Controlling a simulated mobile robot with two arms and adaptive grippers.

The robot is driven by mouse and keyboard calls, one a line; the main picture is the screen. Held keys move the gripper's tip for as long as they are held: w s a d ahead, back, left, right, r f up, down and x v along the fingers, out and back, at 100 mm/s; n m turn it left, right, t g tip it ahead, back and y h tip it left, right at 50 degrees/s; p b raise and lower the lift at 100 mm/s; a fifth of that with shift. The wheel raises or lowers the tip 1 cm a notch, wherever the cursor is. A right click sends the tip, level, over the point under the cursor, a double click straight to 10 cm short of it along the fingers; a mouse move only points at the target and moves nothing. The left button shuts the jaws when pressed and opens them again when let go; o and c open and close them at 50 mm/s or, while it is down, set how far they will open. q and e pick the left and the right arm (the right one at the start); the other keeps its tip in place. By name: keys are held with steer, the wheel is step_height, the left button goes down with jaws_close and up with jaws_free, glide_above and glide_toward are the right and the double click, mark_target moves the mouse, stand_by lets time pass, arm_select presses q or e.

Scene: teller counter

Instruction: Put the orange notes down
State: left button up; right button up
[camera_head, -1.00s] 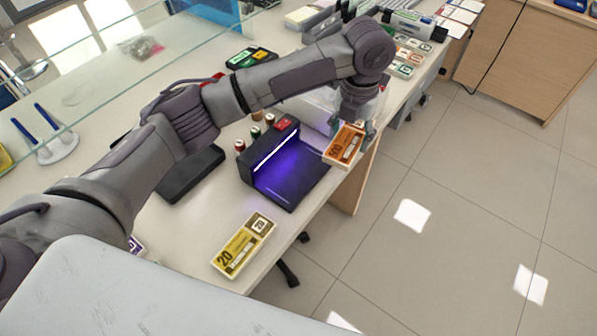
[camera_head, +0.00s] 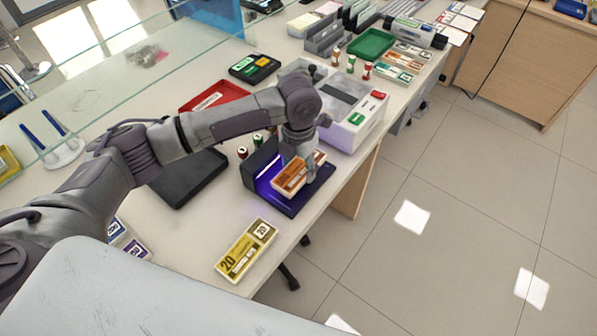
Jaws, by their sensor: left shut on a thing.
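The orange notes (camera_head: 291,180) are a banded bundle with a white label. My left gripper (camera_head: 302,168) is shut on them, with a finger showing on their right side. The bundle is over the black detector (camera_head: 305,199) with the glowing violet light. I cannot tell whether it touches the detector's flat plate. The arm hides part of the detector's upright part. My right gripper is not in view.
A yellow note bundle (camera_head: 246,250) lies near the counter's front edge. A white-grey machine (camera_head: 352,125) stands right of the detector. A glass screen runs along the left.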

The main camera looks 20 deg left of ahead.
mark_target(298, 169)
arm_select(q)
step_height(298, 169, down, 3)
steer(key=shift+f, duration=0.1)
steer(key=o, duration=1.3)
steer(key=shift+f, duration=0.1)
step_height(298, 169, up, 12)
steer(key=shift+r+b, duration=0.15)
steer(key=shift+b, duration=0.2)
steer(key=shift+d, duration=0.15)
